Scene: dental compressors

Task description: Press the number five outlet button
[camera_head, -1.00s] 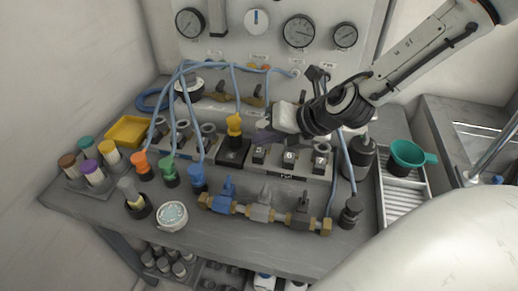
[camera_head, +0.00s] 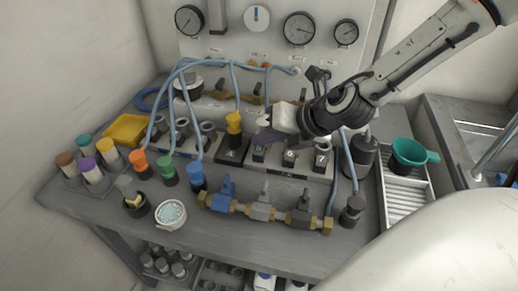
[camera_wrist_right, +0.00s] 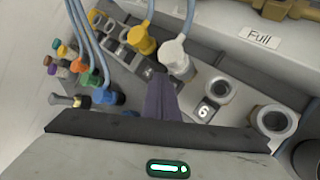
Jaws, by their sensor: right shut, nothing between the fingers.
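The row of outlet buttons sits on the grey block on the bench, with the dark number five button (camera_head: 259,154) at its left end, then the number six button (camera_head: 290,158) and another (camera_head: 321,161) to the right. In the right wrist view the six button (camera_wrist_right: 205,110) shows clearly. My right gripper (camera_head: 263,138) is shut and empty, its dark purple fingers just above and behind the five button. In the wrist view the fingers (camera_wrist_right: 160,80) hide the five button. I cannot tell whether they touch it. My left gripper is not in view.
A yellow plug (camera_head: 234,124) stands left of the five button, and a white plug (camera_wrist_right: 175,56) shows beside the fingers. Blue hoses (camera_head: 232,78) arch over the back. Valves (camera_head: 262,209) lie in front.

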